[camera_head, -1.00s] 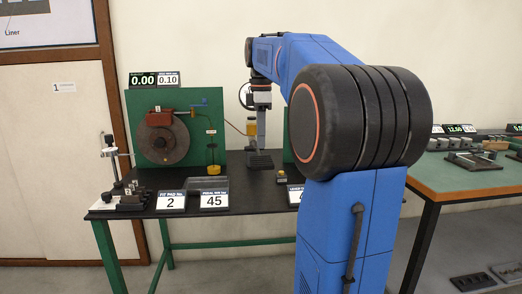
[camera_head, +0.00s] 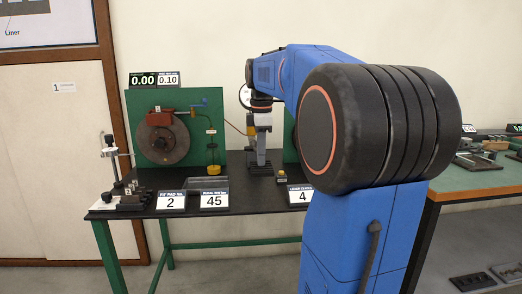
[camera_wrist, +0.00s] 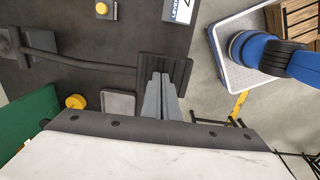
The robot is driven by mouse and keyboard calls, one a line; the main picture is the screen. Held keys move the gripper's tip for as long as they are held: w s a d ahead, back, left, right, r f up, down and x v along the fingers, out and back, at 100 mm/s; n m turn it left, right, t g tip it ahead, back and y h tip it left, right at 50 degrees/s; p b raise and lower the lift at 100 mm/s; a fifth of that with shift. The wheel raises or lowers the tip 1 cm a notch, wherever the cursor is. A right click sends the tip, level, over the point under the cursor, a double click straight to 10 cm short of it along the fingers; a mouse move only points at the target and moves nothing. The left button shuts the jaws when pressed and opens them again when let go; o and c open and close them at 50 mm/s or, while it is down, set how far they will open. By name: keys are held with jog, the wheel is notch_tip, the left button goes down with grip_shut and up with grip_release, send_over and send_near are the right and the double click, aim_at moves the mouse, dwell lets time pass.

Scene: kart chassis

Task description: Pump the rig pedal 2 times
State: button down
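The rig pedal shows in the wrist view as a dark ribbed pad (camera_wrist: 166,68) on a long rod that runs left to a dark bracket (camera_wrist: 38,40). In the head view the pedal pad (camera_head: 261,169) is a small dark shape on the black bench, partly hidden by my gripper (camera_head: 261,150). My gripper's two grey fingers (camera_wrist: 162,92) lie close together, with nothing seen between them. They point down at the pad and overlap it in the wrist view. I cannot tell whether they touch it.
A green board (camera_head: 219,120) with a brake disc (camera_head: 163,138) stands left, below a display (camera_head: 143,80) reading 0.00. A yellow button (camera_wrist: 102,9) sits near the pedal.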

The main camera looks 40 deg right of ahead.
jog(key=shift+t, duration=0.3)
jog(key=f, duration=0.7)
jog(key=s+f, duration=0.1)
jog(key=f, duration=0.3)
jog(key=shift+s+a, duration=0.1)
jog(key=shift+a, duration=0.25)
jog(key=shift+r, duration=0.1)
jog(key=shift+a+r, duration=0.1)
jog(key=shift+r, duration=0.45)
jog(key=s+a+r, duration=0.1)
jog(key=s+r, duration=0.1)
jog(key=r, duration=0.4)
jog(key=s+a+r, duration=0.1)
jog(key=r, duration=0.6)
jog(key=shift+s+a+r+h, duration=0.15)
jog(key=shift+s+r+h, duration=0.1)
jog(key=shift+s+h, duration=0.1)
